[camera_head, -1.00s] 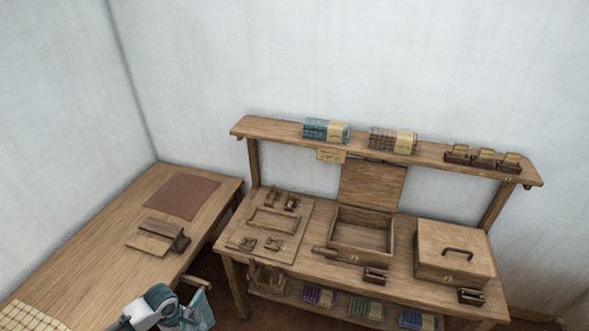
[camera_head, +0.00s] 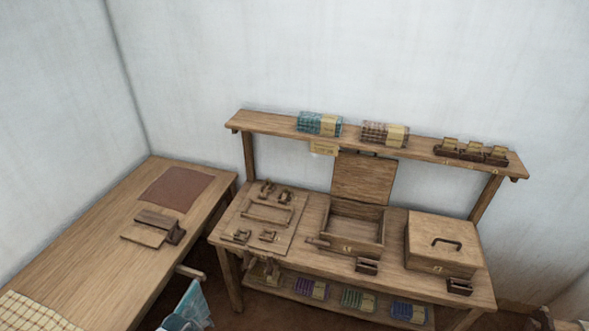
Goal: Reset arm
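Neither of my grippers shows clearly in the head view. A blue-teal folded piece (camera_head: 190,303) stands at the bottom edge, left of the workbench; its lower part is cut off, and I cannot tell what holds it up. No arm link of mine is plainly visible now.
The workbench (camera_head: 225,228) holds an open-lidded wooden box (camera_head: 352,236), a closed box with handle (camera_head: 443,242) and a fixture board (camera_head: 262,218). Its upper shelf (camera_head: 275,122) carries cloth bundles. The left table (camera_head: 95,245) has a brown mat (camera_head: 168,188), wooden blocks and checked cloth (camera_head: 30,312).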

